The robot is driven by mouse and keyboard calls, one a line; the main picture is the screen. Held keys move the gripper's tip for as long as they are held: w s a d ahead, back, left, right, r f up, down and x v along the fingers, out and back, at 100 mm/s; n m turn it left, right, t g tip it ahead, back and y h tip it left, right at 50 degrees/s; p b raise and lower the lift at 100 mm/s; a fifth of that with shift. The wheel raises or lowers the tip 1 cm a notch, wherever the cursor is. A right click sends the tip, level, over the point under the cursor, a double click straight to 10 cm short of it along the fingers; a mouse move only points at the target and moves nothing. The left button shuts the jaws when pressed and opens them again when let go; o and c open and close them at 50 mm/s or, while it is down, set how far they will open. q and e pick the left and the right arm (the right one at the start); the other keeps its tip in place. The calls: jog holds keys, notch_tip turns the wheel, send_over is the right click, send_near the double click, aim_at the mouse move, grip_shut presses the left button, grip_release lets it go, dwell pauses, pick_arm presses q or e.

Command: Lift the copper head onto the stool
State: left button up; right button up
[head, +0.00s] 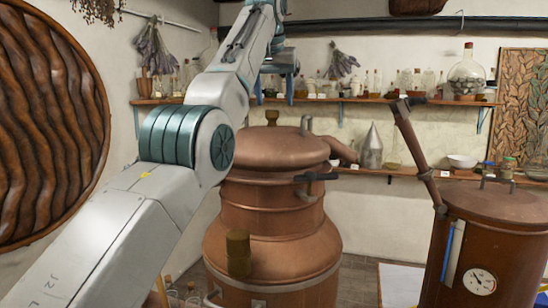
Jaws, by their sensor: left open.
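The copper head (262,148) is a domed lid with a small knob (271,117) on top and a spout running to the right. It sits on the large copper still body (270,238) in the middle of the head view. My left gripper (274,98) points down just above the knob, its two fingers apart, with nothing seen between them. I cannot tell whether a finger touches the head. My left arm hides part of the still's left side. No stool can be made out. My right gripper is not in view.
A second copper vessel (490,235) with a gauge and a slanting pipe (417,150) stands at the right. Shelves (385,101) of bottles line the back wall. A large carved wooden disc (50,120) hangs at the left. Floor shows between the vessels.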

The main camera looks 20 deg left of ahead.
aim_at(272, 111)
pick_arm(q)
jog(key=f, duration=0.1)
jog(key=w+a+f, duration=0.1)
jog(key=f, duration=0.1)
jog(key=w+f, duration=0.1)
jog(key=shift+w+a+f, duration=0.15)
jog(key=shift+a+f, duration=0.05)
jog(key=shift+f, duration=0.05)
jog(key=shift+s+d, duration=0.2)
jog(key=shift+s, duration=0.05)
jog(key=shift+r, duration=0.1)
jog(key=shift+c, duration=1.1)
grip_shut()
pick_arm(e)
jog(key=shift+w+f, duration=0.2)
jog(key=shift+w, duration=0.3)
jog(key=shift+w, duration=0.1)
pick_arm(q)
jog(key=shift+w, duration=0.1)
